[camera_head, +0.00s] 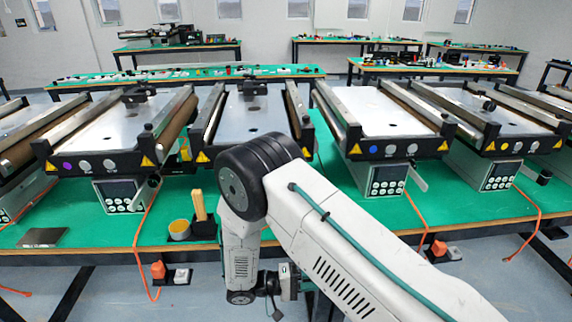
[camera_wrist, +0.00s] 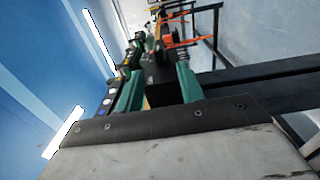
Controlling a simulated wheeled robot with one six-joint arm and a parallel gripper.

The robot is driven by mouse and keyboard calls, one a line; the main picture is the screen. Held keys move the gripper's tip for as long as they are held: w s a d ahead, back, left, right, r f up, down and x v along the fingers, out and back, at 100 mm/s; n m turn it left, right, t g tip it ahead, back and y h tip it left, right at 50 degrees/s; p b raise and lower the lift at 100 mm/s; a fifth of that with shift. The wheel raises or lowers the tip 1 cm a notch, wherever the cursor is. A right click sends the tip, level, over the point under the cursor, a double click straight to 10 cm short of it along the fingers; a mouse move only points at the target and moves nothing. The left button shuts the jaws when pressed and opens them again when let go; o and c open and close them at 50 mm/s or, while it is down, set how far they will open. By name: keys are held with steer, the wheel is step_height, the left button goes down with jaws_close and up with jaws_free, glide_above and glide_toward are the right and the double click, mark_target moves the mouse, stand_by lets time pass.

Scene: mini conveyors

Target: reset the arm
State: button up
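My arm crosses the head view from the lower right, bends at a black elbow joint in the middle, and drops in front of the table's near edge. Its wrist end hangs low, below the table top, where my gripper (camera_head: 288,282) shows only as a small, partly covered shape. I cannot make out its fingers or anything held.
Several mini conveyors (camera_head: 393,112) stand on a long green table (camera_head: 455,203). A black holder (camera_head: 203,228) and a yellow-topped cup (camera_head: 179,230) stand near its front edge. A dark flat plate (camera_head: 43,238) lies at the left. Orange cables hang over the edge.

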steer(key=s+d+r+y, duration=0.4)
steer(key=s+r+y, duration=0.2)
steer(key=r, duration=0.6)
steer(key=s+d+r+t+y, duration=0.1)
steer(key=s+d+r+y, duration=0.4)
steer(key=s+r, duration=0.3)
steer(key=s+d+r+y, duration=0.4)
steer(key=s+r+y, duration=0.3)
steer(key=r, duration=0.9)
steer(key=shift+s+d, duration=0.35)
steer(key=shift+s, duration=0.05)
